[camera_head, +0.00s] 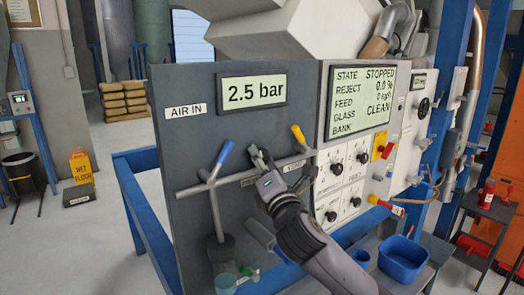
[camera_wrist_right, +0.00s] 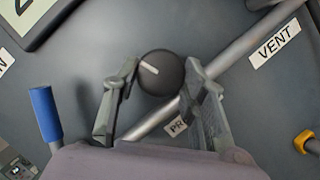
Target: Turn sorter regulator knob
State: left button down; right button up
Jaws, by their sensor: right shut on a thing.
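The black round regulator knob (camera_wrist_right: 165,80) is on the grey panel (camera_head: 190,90), with a short white pointer mark left of its middle in the right wrist view. My right gripper (camera_head: 262,157) reaches the panel below the pressure display (camera_head: 252,93), which reads 2.5 bar. In the right wrist view my right gripper (camera_wrist_right: 160,70) has one finger on each side of the knob and is shut on it. In the head view the gripper mostly hides the knob. A label beginning "PR" (camera_wrist_right: 176,126) is partly covered by a finger. My left gripper is not in view.
A blue-handled lever (camera_head: 225,153) stands left of my gripper and a yellow-handled lever (camera_head: 298,134) right, both on grey pipe. A VENT label (camera_wrist_right: 276,46) is near. The status screen (camera_head: 360,100) reads STOPPED. Several other knobs (camera_head: 337,169) sit on the white panel, right.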

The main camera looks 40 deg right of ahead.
jog(key=shift+a+r+m+g+p, duration=0.1)
jog(key=shift+m+g+p, duration=0.55)
jog(key=shift+m+p, duration=0.8)
jog(key=shift+d+r+m+g+p, duration=0.1)
jog(key=shift+m+g+p, duration=0.5)
jog(key=shift+m+p, duration=0.85)
jog(key=shift+a+r+m+g+p, duration=0.1)
jog(key=shift+m+g+p, duration=0.7)
jog(key=shift+m, duration=1.1)
jog(key=o, duration=1.2)
jog(key=shift+c, duration=0.2)
